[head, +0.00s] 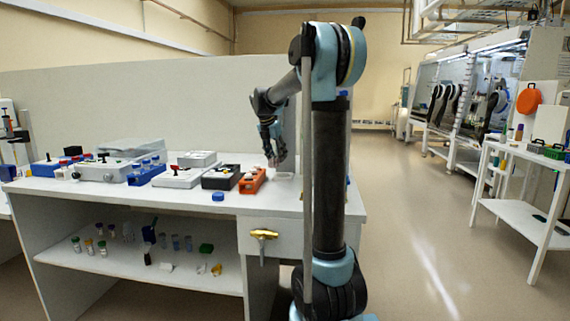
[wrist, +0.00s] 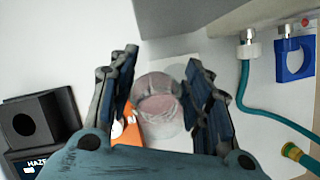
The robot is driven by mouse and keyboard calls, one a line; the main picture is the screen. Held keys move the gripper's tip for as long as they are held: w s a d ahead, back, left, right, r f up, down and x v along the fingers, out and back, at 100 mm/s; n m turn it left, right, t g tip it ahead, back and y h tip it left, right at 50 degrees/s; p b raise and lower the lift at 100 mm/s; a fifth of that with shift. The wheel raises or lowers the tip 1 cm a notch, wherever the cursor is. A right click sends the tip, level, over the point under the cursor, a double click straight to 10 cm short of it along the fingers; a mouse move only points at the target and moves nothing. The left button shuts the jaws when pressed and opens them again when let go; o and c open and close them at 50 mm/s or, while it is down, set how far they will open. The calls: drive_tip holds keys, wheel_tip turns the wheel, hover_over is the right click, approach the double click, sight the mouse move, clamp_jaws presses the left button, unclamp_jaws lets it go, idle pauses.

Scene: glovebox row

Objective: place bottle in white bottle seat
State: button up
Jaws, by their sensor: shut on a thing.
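My gripper (wrist: 160,95) is shut on a clear bottle (wrist: 157,103) with pinkish contents; its fingers lie on both sides of the bottle in the wrist view. In the head view my gripper (head: 276,160) points down over the right end of the bench, and the bottle is hard to make out there. A small pale, open seat (head: 284,177) stands on the bench just below my gripper, right of an orange block. In the wrist view the bottle hides much of what lies beneath it, so I cannot tell whether it touches the seat.
The orange block (head: 252,180), a black box (head: 221,177) and several instrument boxes line the bench (head: 160,198). A loose blue cap (head: 218,197) lies in front. The wrist view shows a black holder (wrist: 42,118) at left, a blue holder (wrist: 295,58) and a teal hose (wrist: 260,112) at right.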

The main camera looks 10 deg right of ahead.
drive_tip(key=d+f, duration=0.1)
drive_tip(key=s+d+f, duration=0.1)
drive_tip(key=d, duration=0.1)
drive_tip(key=shift+s+d+f, duration=0.35)
drive_tip(key=shift+s+f, duration=0.05)
drive_tip(key=shift+f, duration=0.6)
drive_tip(key=o, duration=1.2)
drive_tip(key=shift+o, duration=0.2)
drive_tip(key=shift+r, duration=0.1)
drive_tip(key=v, duration=0.6)
drive_tip(key=s+a, duration=0.4)
drive_tip(key=s, duration=0.1)
drive_tip(key=s+a, duration=0.9)
drive_tip(key=shift+s+a+r, duration=0.1)
drive_tip(key=shift+s, duration=0.2)
